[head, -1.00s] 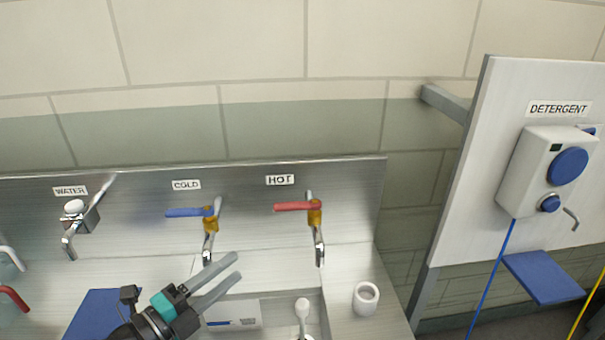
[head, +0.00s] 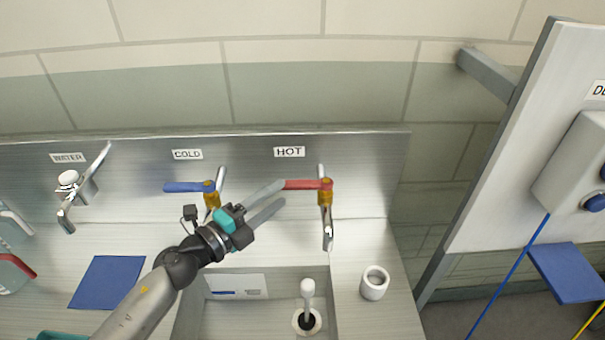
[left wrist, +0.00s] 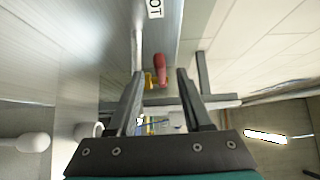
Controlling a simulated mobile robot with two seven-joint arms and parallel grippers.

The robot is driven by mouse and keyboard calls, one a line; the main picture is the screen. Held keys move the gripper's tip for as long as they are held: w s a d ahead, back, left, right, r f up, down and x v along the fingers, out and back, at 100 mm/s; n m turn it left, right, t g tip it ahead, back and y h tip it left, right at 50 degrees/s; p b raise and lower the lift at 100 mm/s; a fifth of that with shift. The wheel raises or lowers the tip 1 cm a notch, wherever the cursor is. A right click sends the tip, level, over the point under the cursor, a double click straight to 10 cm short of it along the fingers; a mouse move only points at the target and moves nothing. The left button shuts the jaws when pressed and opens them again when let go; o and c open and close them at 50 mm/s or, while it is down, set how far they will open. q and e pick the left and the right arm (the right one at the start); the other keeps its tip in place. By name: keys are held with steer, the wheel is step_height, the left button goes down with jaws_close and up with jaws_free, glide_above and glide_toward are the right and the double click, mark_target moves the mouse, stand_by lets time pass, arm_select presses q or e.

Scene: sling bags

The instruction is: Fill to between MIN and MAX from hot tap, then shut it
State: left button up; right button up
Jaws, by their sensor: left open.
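The hot tap (head: 326,205) has a red lever (head: 308,184) pointing left, under a HOT label (head: 289,152). My left gripper (head: 281,194) is open, its fingertips by the lever's free left end. In the left wrist view the red lever (left wrist: 160,68) shows ahead, between the two fingers; whether it touches either finger cannot be told. No water stream shows at the spout. Below is a sink (head: 333,290) with a white-handled plug (head: 308,288) at its drain. A white panel (head: 237,285) with small blue and grey marks is on its back wall; no MIN or MAX is readable.
The cold tap (head: 211,197) with a blue lever is close behind my left wrist. A WATER tap (head: 75,189) is further left. A white cup (head: 374,283) stands right of the sink. A blue mat (head: 106,281) lies left. A detergent board (head: 520,150) stands right.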

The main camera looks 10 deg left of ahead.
mark_target(298, 181)
arm_select(q)
steer(key=x, duration=0.8)
steer(key=shift+w+d, duration=0.1)
steer(key=shift+w, duration=0.05)
steer(key=shift+c, duration=0.2)
jaws_close()
stand_by(1.0)
